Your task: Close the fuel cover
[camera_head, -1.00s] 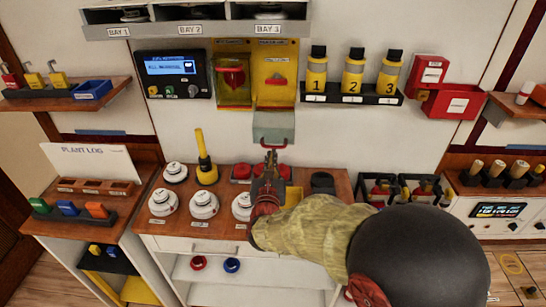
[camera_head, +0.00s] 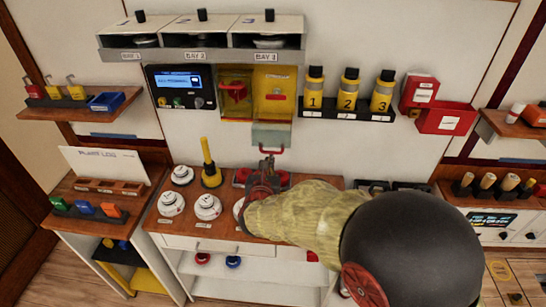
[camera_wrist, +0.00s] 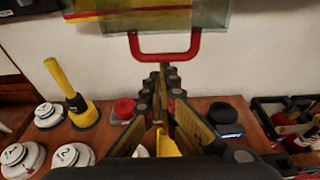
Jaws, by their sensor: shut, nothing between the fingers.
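The fuel cover appears to be the grey see-through flap (camera_head: 272,134) hanging down below the right half of the yellow wall panel (camera_head: 274,85). That half, with its red switch (camera_head: 277,97), stands uncovered. A red U-shaped handle (camera_head: 271,151) is on the flap's lower edge. In the wrist view the flap (camera_wrist: 180,18) fills the top and the handle (camera_wrist: 165,56) hangs below it. My gripper (camera_head: 267,162) is shut and empty just below the handle. In the wrist view its fingertips (camera_wrist: 160,70) overlap the handle's lower bar; I cannot tell whether they touch.
Left of the flap, a clear cover sits over a red knob (camera_head: 235,91). Three yellow bottles (camera_head: 349,92) stand on a rack to the right. Below are white round detectors (camera_head: 207,206), a yellow-handled tool (camera_head: 210,165) and red buttons. The wall beside the flap is bare.

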